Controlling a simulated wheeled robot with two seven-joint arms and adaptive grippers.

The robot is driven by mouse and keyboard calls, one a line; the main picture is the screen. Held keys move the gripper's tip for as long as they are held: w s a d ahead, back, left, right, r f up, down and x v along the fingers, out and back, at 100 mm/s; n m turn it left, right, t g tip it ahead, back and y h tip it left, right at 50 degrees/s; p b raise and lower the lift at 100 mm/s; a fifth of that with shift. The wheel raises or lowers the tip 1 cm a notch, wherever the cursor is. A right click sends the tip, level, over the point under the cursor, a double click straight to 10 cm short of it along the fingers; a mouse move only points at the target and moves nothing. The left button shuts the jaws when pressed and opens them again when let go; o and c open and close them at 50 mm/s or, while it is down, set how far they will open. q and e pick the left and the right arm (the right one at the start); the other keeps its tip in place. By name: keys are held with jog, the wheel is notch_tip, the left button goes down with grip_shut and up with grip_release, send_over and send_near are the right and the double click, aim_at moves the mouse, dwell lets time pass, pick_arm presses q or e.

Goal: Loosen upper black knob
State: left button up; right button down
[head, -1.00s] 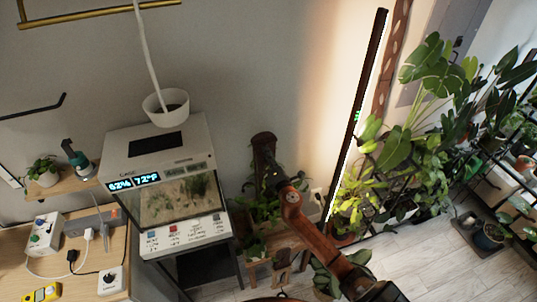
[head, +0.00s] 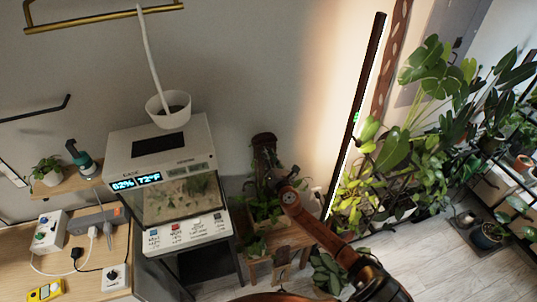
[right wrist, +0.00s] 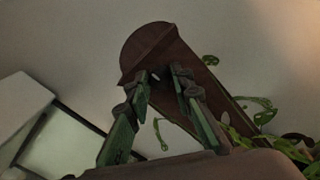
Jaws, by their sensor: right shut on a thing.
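A dark brown upright board with a rounded top (head: 264,140) stands against the wall in the head view. It also fills the upper middle of the right wrist view (right wrist: 152,48). My right gripper (right wrist: 165,80) is at this board, its two green-sided fingers with grey tips pointing at its face. It is shut on a small dark thing, the upper black knob, which is mostly hidden by the fingertips. In the head view my right gripper (head: 268,178) is small and dark against the board. My left gripper is in neither view.
A white terrarium cabinet (head: 157,149) with a lit display stands left of the board. Leafy plants (head: 268,206) on a wooden stand (head: 262,270) sit below my gripper. A tall light bar (head: 357,110) and dense plants are to the right. The floor (head: 420,260) at lower right is partly clear.

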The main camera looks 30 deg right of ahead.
jog(key=shift+a+f, duration=0.1)
jog(key=shift+f, duration=0.05)
jog(key=c, duration=1.7)
grip_release()
jog(key=shift+s, duration=0.1)
jog(key=v, duration=1.1)
jog(key=shift+s, duration=0.35)
